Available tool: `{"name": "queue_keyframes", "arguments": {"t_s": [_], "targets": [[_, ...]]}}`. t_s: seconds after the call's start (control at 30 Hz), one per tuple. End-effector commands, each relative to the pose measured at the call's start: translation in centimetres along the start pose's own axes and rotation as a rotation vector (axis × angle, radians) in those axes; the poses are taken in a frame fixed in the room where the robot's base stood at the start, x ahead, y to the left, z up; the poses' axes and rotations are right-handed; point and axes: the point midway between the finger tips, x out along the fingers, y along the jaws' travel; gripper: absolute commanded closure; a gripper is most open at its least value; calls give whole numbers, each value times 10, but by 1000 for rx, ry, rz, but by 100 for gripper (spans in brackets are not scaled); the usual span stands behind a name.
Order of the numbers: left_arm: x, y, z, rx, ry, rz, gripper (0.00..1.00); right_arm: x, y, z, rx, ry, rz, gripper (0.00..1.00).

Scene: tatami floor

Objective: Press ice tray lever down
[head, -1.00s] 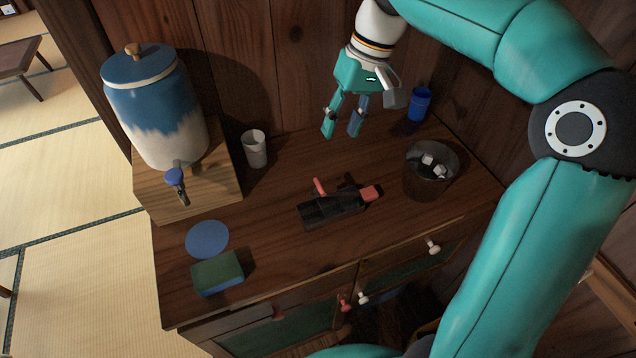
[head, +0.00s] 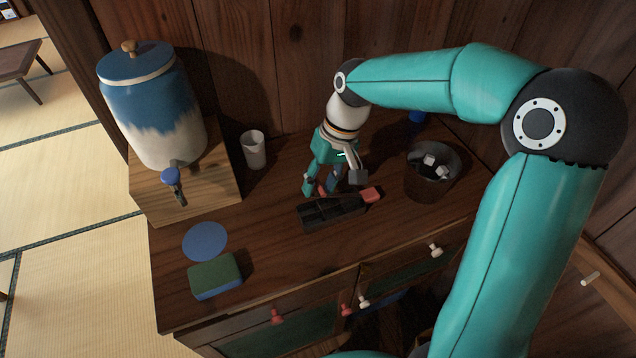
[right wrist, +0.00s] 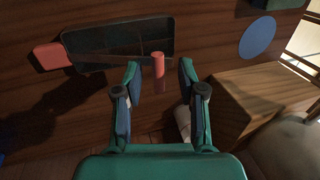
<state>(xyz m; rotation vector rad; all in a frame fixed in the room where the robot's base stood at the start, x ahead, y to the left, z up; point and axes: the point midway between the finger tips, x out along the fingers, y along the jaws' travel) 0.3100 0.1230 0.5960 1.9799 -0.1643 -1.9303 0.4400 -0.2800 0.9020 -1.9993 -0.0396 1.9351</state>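The dark ice tray (head: 335,212) lies on the wooden cabinet top. It has a red end grip (head: 370,195), which also shows in the right wrist view (right wrist: 52,56). Its raised red lever (right wrist: 158,66) shows in the right wrist view; in the head view it is mostly hidden by my right gripper. My right gripper (head: 320,187) is low over the back edge of the tray, pointing down. In the right wrist view its open fingers (right wrist: 160,80) stand on either side of the lever's red tip, with visible gaps. My left gripper is not in view.
A metal bucket (head: 432,175) with ice cubes stands right of the tray. A white cup (head: 254,150) and a blue-white dispenser (head: 165,115) on a wooden block (head: 190,195) stand left. A blue coaster (head: 205,241) and a sponge (head: 215,276) lie front left. A wooden wall rises behind.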

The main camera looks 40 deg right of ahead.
Motion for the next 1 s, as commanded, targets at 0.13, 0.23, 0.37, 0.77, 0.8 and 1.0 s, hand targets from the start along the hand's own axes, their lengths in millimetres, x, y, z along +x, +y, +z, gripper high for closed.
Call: {"name": "queue_keyframes", "arguments": {"t_s": [0.13,0.23,0.37,0.77,0.8,1.0], "targets": [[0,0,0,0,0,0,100,0,0,0,0,0,0,60],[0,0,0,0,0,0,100,0,0,0,0,0,0,68],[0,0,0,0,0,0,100,0,0,0,0,0,0,90],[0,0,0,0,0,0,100,-1,0,0,1,0,0,100],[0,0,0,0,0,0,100,-1,1,0,1,0,0,100],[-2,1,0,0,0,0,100,1,-4,-1,-8,-4,12,100]]}}
